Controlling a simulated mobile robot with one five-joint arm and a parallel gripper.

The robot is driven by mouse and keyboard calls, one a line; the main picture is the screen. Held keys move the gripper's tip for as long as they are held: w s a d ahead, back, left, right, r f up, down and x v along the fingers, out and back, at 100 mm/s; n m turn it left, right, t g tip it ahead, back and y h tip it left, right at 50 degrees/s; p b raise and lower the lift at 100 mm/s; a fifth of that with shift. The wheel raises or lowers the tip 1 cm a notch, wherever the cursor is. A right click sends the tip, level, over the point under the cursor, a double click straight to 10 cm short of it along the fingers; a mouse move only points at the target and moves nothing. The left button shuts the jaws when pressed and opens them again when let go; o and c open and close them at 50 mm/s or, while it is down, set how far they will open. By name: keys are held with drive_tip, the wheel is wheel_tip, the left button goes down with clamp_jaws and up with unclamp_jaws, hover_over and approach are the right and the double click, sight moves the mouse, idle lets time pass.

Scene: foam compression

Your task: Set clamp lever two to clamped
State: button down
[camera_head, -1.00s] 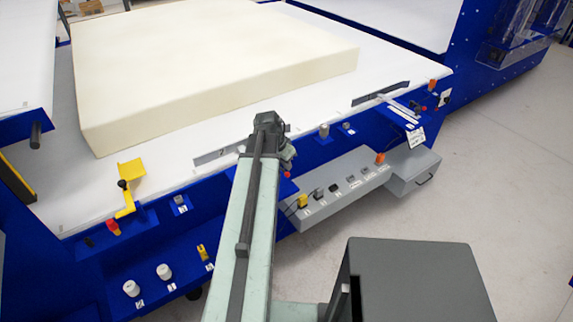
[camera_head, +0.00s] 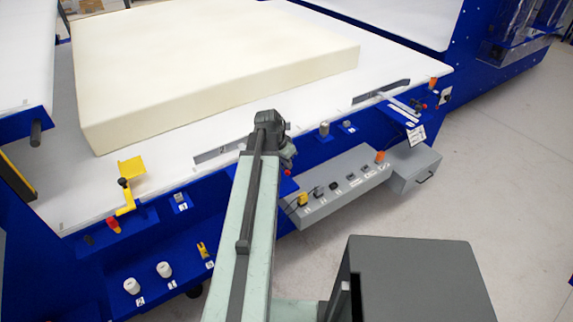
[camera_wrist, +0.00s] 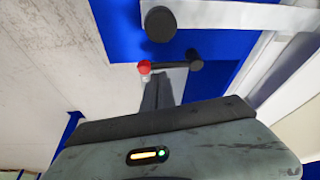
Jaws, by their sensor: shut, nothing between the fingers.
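A grey strip marked 2 (camera_head: 220,151) lies along the front edge of the white table, just left of my wrist. My arm hides the edge right of it, so I cannot make out clamp lever two in the head view. My gripper (camera_wrist: 165,88) is shut and empty; in the head view it is mostly hidden behind the arm. In the wrist view a black round knob (camera_wrist: 160,25) on a pale bar is beyond the fingers. A red knob (camera_wrist: 144,67) and a dark cylinder (camera_wrist: 194,62) show close to the fingertips; I cannot tell whether they touch.
A large cream foam block (camera_head: 215,70) covers much of the table (camera_head: 300,110). A yellow clamp-like part (camera_head: 127,190) stands at the left front corner. A grey switch box (camera_head: 335,195) is below the edge, right of my arm.

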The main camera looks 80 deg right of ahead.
wheel_tip(320, 180, up, 10)
drive_tip(key=p, duration=1)
drive_tip(key=shift+s, duration=0.15)
